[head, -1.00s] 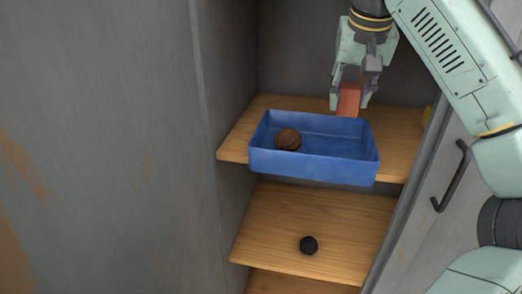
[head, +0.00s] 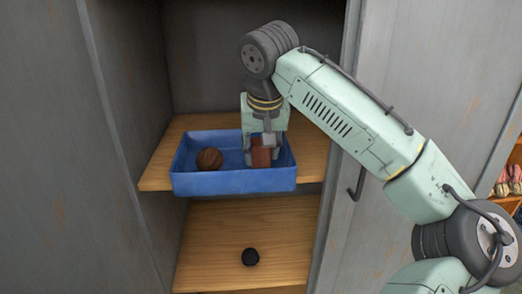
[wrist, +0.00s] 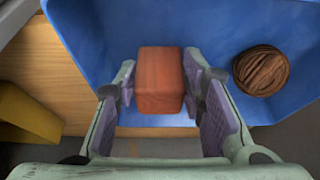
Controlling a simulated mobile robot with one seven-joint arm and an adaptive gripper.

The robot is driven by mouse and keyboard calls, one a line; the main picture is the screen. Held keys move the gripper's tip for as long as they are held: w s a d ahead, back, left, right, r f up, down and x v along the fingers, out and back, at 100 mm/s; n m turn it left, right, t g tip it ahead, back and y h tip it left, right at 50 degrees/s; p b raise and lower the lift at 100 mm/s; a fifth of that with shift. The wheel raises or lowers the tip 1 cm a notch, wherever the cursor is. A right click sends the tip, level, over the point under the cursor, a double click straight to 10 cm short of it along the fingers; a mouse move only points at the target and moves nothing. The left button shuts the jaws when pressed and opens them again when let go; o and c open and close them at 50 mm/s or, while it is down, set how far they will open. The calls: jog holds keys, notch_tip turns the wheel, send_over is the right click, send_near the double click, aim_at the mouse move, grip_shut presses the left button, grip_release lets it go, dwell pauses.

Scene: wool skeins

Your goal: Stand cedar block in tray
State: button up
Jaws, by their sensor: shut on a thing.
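The cedar block (head: 261,153) is a reddish-brown block, upright between the fingers of my gripper (head: 262,150). In the wrist view the block (wrist: 160,80) sits between the two finger pads of my gripper (wrist: 160,88), which is shut on it. The blue tray (head: 235,183) stands on the upper wooden shelf, and the block is inside its walls at the right part. I cannot tell whether the block's underside touches the tray floor. The tray also fills the upper part of the wrist view (wrist: 100,30).
A brown wool ball (head: 209,159) lies in the left part of the tray. A black ball (head: 250,257) lies on the lower shelf (head: 205,250). A yellow thing (wrist: 28,113) is at the left of the wrist view. Cabinet walls close in the shelf on both sides.

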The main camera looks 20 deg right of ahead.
jog(key=shift+f, duration=0.25)
jog(key=shift+f, duration=0.15)
jog(key=o, duration=1.2)
jog(key=shift+o, duration=0.2)
jog(key=shift+r, duration=0.25)
jog(key=v, duration=1.2)
jog(key=shift+b, duration=0.4)
jog(key=shift+f, duration=0.1)
